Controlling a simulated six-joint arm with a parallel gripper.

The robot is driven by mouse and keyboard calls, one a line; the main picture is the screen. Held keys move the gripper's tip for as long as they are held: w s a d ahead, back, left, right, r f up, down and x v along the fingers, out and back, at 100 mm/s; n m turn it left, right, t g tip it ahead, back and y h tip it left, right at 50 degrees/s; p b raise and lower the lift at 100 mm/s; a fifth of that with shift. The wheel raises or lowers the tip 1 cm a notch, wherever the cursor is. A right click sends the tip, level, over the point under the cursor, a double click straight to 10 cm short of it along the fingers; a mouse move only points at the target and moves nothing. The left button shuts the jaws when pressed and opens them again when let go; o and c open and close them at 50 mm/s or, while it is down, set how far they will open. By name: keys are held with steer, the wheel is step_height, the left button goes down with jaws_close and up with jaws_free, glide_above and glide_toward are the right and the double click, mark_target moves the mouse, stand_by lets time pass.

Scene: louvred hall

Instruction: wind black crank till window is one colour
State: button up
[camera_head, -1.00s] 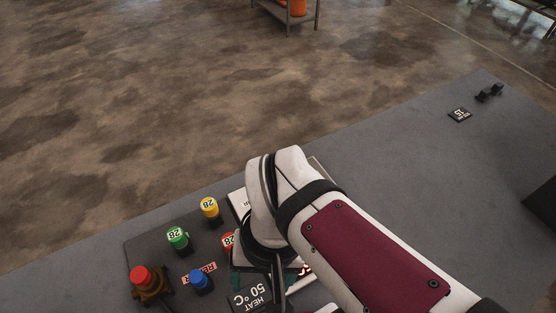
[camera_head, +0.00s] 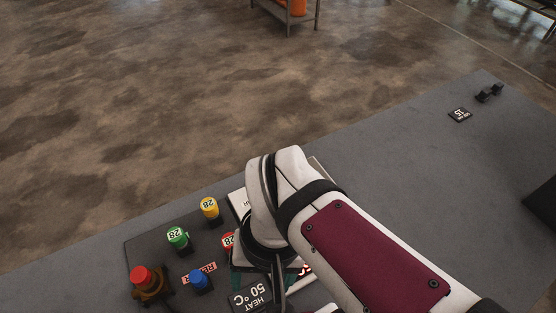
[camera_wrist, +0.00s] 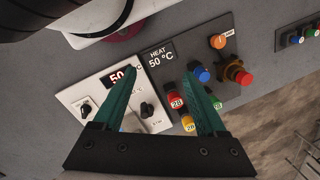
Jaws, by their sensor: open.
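In the wrist view, a white panel (camera_wrist: 98,93) carries a display reading 50 (camera_wrist: 118,75) and two small black turning parts. One black part (camera_wrist: 85,108) is near the panel's left edge. The other black part (camera_wrist: 147,109) sits between my fingers, apart from both; I cannot tell which is the crank. A pale patch is beside it, partly hidden by a finger; I cannot make out a window or its colours. My gripper (camera_wrist: 159,78) has two teal fingers, spread and empty over the panel. In the head view my arm hides most of the panel and gripper.
A dark board beside the panel holds red, yellow, green and blue buttons (camera_head: 199,279), a red-topped brown knob (camera_head: 141,275) and a HEAT 50 °C sign (camera_head: 251,296). An orange knob (camera_wrist: 217,41) shows in the wrist view.

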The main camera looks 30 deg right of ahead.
stand_by(0.3)
steer(key=shift+c, duration=0.7)
steer(key=w+d+n, duration=0.1)
steer(key=w+n, duration=0.1)
steer(key=w+d+f+n, duration=0.1)
steer(key=w+n, duration=0.1)
steer(key=w+d+n, duration=0.1)
steer(key=w, duration=0.1)
steer(key=shift+w+f+n+h, duration=0.1)
steer(key=shift+f+n+h, duration=0.2)
steer(key=shift+n+h, duration=0.1)
steer(key=shift+c, duration=0.4)
steer(key=w+d+f+n, duration=0.1)
steer(key=w+n, duration=0.1)
steer(key=w+d+f+n, duration=0.2)
steer(key=w+n, duration=0.1)
steer(key=w+d+f+n+h, duration=0.1)
steer(key=w+d+n, duration=0.1)
steer(key=n, duration=0.1)
steer(key=shift+w+f, duration=0.3)
steer(key=shift+f, duration=0.05)
steer(key=shift+w+d+f+n, duration=0.2)
steer(key=shift+f+n, duration=0.1)
steer(key=shift+n, duration=0.1)
steer(key=shift+a+f, duration=0.1)
steer(key=shift+f, duration=4.65)
jaws_close()
